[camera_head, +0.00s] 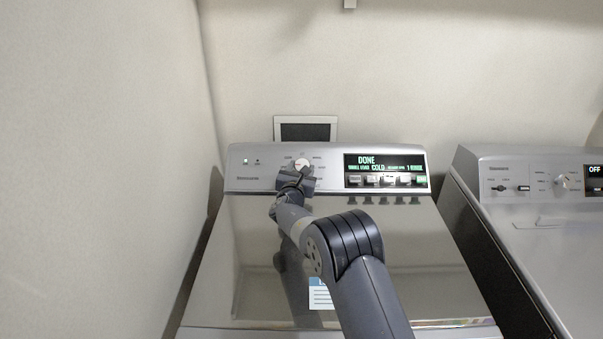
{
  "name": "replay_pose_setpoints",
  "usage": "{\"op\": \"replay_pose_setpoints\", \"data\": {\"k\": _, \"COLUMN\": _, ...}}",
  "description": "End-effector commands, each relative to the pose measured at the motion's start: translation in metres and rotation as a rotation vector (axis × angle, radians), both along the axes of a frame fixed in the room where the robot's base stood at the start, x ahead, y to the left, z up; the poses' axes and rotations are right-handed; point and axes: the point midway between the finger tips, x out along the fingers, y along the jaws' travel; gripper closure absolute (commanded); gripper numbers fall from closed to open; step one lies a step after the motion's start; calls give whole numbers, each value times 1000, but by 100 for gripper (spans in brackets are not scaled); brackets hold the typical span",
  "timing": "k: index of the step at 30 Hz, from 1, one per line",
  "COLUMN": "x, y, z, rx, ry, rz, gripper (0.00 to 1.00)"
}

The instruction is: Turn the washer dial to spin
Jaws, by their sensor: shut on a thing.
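The topload washer (250,215) stands in front of me with its lid shut. Its round pale dial (301,163) is on the sloped grey control panel (250,157). My gripper (300,170) is at the dial, shut on it, and covers its lower part. Small labels ring the dial, too small to read, so the dial's setting cannot be told. The panel's display (385,165) right of the dial reads "DONE", "COLD" and "1 RINSE".
A second machine (520,230) stands close on the right, its display reading "OFF". A wall runs along the left side of the washer. A row of buttons (388,180) lies right of my gripper. A framed panel (306,128) is on the back wall.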

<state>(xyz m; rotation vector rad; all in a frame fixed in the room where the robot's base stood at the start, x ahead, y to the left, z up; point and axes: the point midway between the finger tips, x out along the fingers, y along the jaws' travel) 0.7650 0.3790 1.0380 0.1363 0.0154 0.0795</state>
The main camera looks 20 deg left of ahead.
Motion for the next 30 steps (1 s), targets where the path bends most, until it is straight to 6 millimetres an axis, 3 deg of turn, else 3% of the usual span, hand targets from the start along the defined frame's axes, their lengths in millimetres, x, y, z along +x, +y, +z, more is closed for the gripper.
{"op": "replay_pose_setpoints", "data": {"k": 18, "x": 0, "y": 2, "z": 2, "rx": 68, "ry": 16, "rz": -86, "gripper": 74}}
{"op": "replay_pose_setpoints", "data": {"k": 19, "x": 0, "y": 2, "z": 2, "rx": 68, "ry": 16, "rz": -86, "gripper": 51}}
{"op": "replay_pose_setpoints", "data": {"k": 27, "x": 0, "y": 2, "z": 1, "rx": 68, "ry": 18, "rz": -86, "gripper": 30}}
{"op": "replay_pose_setpoints", "data": {"k": 30, "x": 0, "y": 2, "z": 1, "rx": 67, "ry": 18, "rz": -86, "gripper": 30}}
